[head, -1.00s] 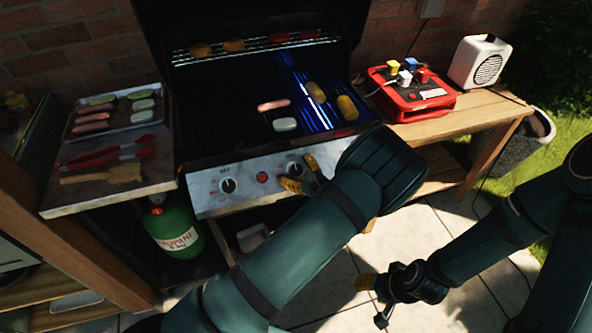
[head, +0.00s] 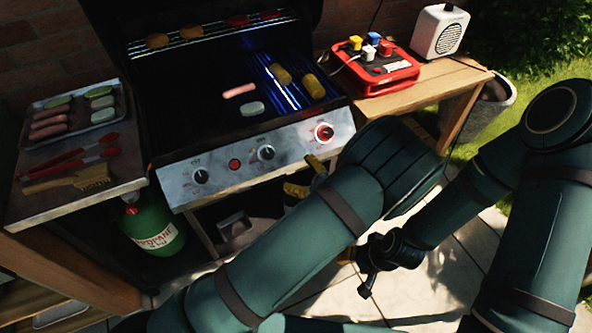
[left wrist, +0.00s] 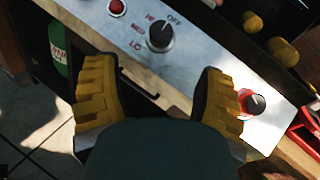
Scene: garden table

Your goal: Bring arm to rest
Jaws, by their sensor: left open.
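My left gripper (head: 306,177) is in front of and below the grill's control panel (head: 215,172), partly hidden by my own forearm. In the left wrist view its yellow fingers (left wrist: 158,92) are spread wide with nothing held between them. The middle knob (left wrist: 160,37) and the right knob (left wrist: 252,103) lie beyond the fingers, apart from them. The right knob in the head view (head: 323,132) has a red glow around it. My right gripper (head: 357,272) hangs low over the paving, mostly dark and partly hidden; its opening is unclear.
The open grill (head: 190,105) holds several foods. A side shelf at left carries a food tray (head: 38,112), red tongs (head: 75,158) and a brush (head: 85,180). A propane tank (head: 152,228) stands below. A red box (head: 375,70) and a white speaker (head: 438,32) sit on the right bench.

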